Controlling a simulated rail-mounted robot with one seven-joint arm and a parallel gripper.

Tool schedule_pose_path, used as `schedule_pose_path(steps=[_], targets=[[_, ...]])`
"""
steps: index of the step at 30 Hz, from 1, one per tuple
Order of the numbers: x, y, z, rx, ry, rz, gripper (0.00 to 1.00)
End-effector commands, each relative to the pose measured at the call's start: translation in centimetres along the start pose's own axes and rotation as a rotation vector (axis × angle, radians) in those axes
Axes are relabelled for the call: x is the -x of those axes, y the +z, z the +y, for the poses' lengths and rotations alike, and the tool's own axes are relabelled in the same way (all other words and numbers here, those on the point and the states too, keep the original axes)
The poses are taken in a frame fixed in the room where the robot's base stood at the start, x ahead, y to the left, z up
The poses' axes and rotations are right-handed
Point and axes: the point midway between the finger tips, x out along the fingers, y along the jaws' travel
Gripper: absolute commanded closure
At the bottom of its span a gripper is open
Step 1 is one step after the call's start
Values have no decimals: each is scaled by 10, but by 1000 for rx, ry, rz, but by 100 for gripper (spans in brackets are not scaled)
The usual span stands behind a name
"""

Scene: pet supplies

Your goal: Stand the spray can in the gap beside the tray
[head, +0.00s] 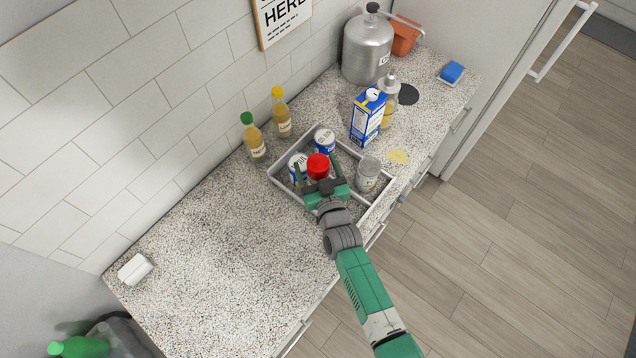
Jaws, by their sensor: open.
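The grey tray (349,149) sits on the speckled counter. Inside it is a red-topped can (318,165), likely the spray can; its lower body is hidden. My gripper (317,169) is over the tray, its jaws open, one finger on each side of the red top. I cannot tell whether the fingers touch it. A white-and-blue can (298,163) is just left of it, and another white-and-blue can (325,138) is behind it. A grey can (368,172) stands in the right part of the tray. My gripper and arm hide the tray's near part.
A blue-and-white carton (368,115) and a pump bottle (388,100) stand close behind the tray's right side. Two bottles, green-capped (253,138) and yellow-capped (281,113), stand by the wall. A metal canister (367,48) is farther back.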

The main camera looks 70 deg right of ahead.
Motion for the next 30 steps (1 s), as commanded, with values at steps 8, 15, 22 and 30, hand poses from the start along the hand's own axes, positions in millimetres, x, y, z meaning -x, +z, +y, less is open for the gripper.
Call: schedule_pose_path(steps=[8,15,22,30], targets=[[-5,1,0,0,0,-1,24],[-5,0,0,0,0,-1,71],[-5,0,0,0,0,1,100],[-6,-10,0,0,0,2,100]])
